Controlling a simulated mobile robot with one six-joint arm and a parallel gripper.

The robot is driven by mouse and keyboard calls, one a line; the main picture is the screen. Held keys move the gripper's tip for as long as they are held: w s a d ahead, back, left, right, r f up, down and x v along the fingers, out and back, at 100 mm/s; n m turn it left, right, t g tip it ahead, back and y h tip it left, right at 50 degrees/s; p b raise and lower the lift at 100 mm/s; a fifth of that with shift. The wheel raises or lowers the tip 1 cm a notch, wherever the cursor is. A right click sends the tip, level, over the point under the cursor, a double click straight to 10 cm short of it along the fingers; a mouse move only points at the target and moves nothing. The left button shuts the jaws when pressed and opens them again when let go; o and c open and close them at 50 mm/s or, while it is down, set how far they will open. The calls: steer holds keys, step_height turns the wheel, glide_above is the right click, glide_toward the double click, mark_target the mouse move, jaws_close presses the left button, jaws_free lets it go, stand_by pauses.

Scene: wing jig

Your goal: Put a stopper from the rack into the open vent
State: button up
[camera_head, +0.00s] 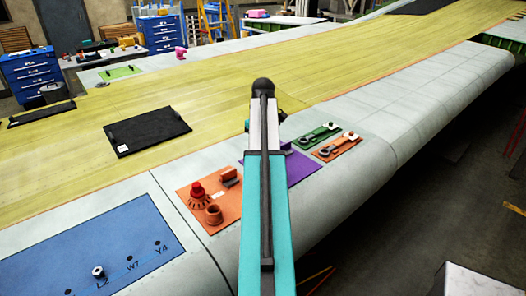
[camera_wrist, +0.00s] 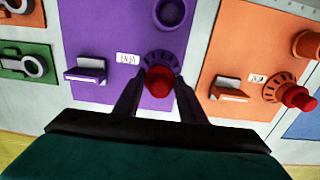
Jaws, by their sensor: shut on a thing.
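My gripper (camera_wrist: 157,88) has its fingers on either side of a red knob (camera_wrist: 159,80) and is shut on it. The knob is at a dark round dial on the purple panel (camera_wrist: 110,30); whether it is seated there or lifted I cannot tell. In the head view my arm hides the gripper and most of the purple panel (camera_head: 302,168). The blue panel (camera_head: 60,262) has small holes marked L2, W7 and Y4, and a silver-and-black plug (camera_head: 98,271) stands by L2. I cannot tell which parts are the rack and the open vent.
An orange panel (camera_head: 183,193) has another red knob (camera_head: 198,188) and an orange cup (camera_head: 213,214). Green (camera_head: 303,144) and orange (camera_head: 322,155) panels with fittings lie right of my arm. A purple cup (camera_wrist: 170,12) and bracket (camera_wrist: 86,72) flank the gripped knob. A black mat lies on the wing.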

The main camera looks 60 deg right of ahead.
steer(key=shift+f, duration=0.7)
stand_by(0.3)
steer(key=o, duration=1.1)
steer(key=shift+r, duration=0.2)
steer(key=shift+r+b, duration=1.9)
steer(key=shift+r, duration=4.85)
